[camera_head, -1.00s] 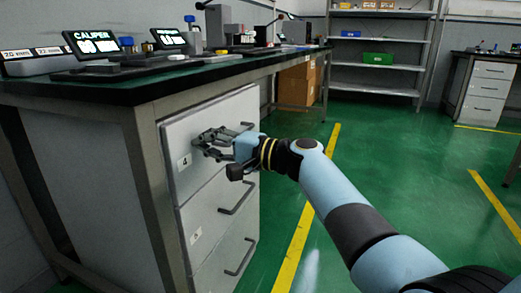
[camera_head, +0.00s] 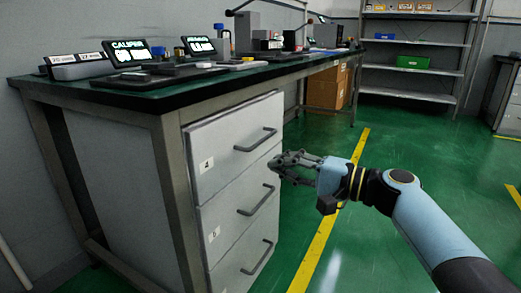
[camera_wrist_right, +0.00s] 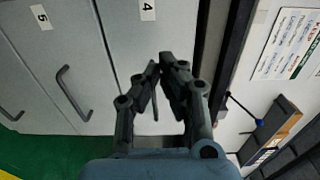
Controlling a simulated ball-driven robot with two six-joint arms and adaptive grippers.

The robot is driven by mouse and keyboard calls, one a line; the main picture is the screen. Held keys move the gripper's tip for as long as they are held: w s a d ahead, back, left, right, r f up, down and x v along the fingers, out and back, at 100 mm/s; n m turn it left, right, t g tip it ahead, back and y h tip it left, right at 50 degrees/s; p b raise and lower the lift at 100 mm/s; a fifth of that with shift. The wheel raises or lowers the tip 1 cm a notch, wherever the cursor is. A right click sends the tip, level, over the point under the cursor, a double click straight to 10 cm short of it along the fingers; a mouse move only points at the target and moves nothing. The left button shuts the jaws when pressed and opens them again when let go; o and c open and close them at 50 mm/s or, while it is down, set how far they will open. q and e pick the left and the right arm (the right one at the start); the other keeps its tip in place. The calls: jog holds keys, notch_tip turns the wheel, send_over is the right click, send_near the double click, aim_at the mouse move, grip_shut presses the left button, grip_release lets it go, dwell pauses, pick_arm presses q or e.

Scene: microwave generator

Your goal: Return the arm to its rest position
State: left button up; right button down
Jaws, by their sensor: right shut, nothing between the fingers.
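My right gripper (camera_head: 284,163) is shut and empty in the head view, in front of the drawer cabinet and to the right of its top drawer. In the right wrist view the right gripper (camera_wrist_right: 163,62) also shows with its fingertips together. The top drawer (camera_head: 228,150), labelled 4, is closed, and its dark handle (camera_head: 256,140) is free of the gripper. In the right wrist view the fingers partly cover the front of drawer 4 (camera_wrist_right: 135,35). My left gripper is in neither view.
A workbench (camera_head: 190,98) with caliper displays and instruments stands over the drawers. The middle drawer handle (camera_head: 256,200) sticks out near my gripper. Cardboard boxes (camera_head: 326,88) and a metal shelf (camera_head: 430,46) stand behind. The green floor (camera_head: 400,145) to the right is open.

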jog(key=s+d+f+g+h, duration=0.2)
jog(key=s+f+g+h, duration=0.2)
jog(key=s+f, duration=1.75)
jog(key=s+d+f+n+g+h, duration=0.1)
jog(key=s+d+f+g+h, duration=0.15)
jog(key=s+f, duration=0.4)
jog(key=s+d+f+n+g+h, duration=0.1)
jog(key=s+d+f+h, duration=0.15)
jog(key=s+f, duration=0.45)
jog(key=s+d+f+n+g+h, duration=0.2)
jog(key=s+d+n+h, duration=0.45)
jog(key=s+d, duration=0.6)
pick_arm(q)
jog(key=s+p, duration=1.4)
jog(key=p, duration=0.1)
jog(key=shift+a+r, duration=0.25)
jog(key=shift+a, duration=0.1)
pick_arm(e)
jog(key=s+d+m, duration=0.1)
jog(key=s, duration=1.2)
jog(key=shift+d+r, duration=0.3)
jog(key=shift+d, duration=0.05)
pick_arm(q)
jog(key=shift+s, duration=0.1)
